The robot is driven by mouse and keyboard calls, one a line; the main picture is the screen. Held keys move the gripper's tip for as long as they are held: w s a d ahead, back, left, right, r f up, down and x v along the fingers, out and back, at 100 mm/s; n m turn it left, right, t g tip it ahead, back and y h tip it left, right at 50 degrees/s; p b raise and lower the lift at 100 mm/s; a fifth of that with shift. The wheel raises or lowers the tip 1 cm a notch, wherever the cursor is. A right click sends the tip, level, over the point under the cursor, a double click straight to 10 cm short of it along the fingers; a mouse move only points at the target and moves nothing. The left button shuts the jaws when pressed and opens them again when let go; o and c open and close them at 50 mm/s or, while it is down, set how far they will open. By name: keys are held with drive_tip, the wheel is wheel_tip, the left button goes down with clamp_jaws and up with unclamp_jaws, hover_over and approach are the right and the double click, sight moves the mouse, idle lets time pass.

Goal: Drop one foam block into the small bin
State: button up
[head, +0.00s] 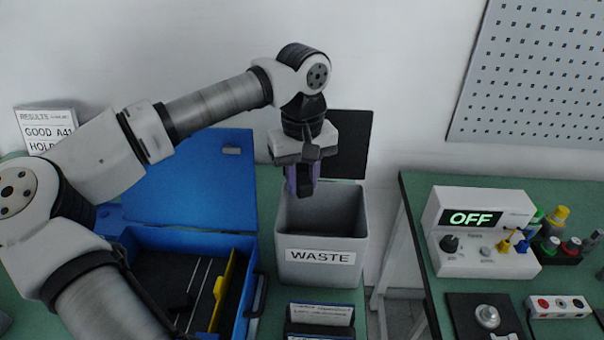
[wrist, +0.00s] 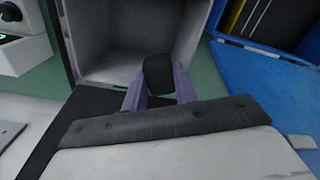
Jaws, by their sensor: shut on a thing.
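The small grey bin (head: 298,240) carries a "WASTE" label and stands open on the green bench. Its inside shows in the wrist view (wrist: 110,40) and looks empty where visible. My gripper (head: 302,188) points down over the bin's opening, near its rear left part. Its purple fingers are shut on a dark foam block (wrist: 158,75), which shows between the fingertips in the wrist view. In the head view the block is mostly hidden by the fingers. How far the block is above the rim is hard to tell.
An open blue case (head: 190,185) with dark foam and a yellow divider (head: 223,290) lies left of the bin. A black panel (head: 350,145) stands behind the bin. A small labelled box (head: 320,318) is in front. A second bench at right holds a device reading "OFF" (head: 470,218).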

drive_tip(key=shift+f+b, duration=2.9)
drive_tip(key=shift+f, duration=1.45)
drive_tip(key=o, duration=1)
drive_tip(key=shift+r, duration=0.15)
wheel_tip(320, 180, up, 14)
drive_tip(key=shift+f+b, duration=0.2)
drive_tip(key=shift+b, duration=0.15)
wheel_tip(320, 180, up, 9)
drive_tip(key=p, duration=0.9)
drive_tip(key=shift+r, duration=0.2)
